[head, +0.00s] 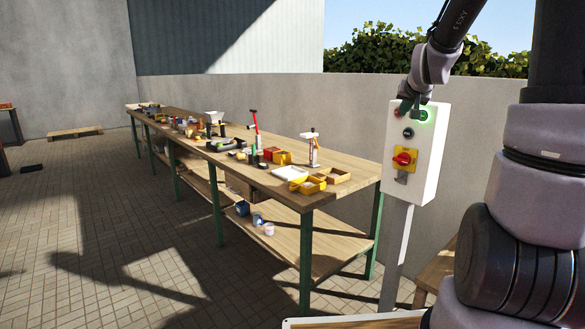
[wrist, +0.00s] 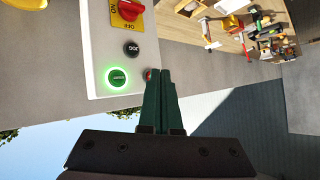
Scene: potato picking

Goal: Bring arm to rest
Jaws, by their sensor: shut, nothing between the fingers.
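My gripper (wrist: 160,76) is shut and empty, its two dark green fingers together in the wrist view. Its tips are close to a white control box (head: 415,165), which also shows in the wrist view (wrist: 98,50). In the head view, my gripper (head: 405,108) is small and dark at the top of the box, at the end of my raised arm. A green button (wrist: 117,77) on the box glows. Another button beside the fingertips is partly hidden by them. I cannot tell whether the fingers touch the box.
The box has a black button (wrist: 131,48) and a red rotary switch on a yellow plate (head: 404,158). It stands on a white post (head: 396,250). A long workbench (head: 345,185) with tools and bins is to the left. Paved floor (head: 110,230) lies open in front.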

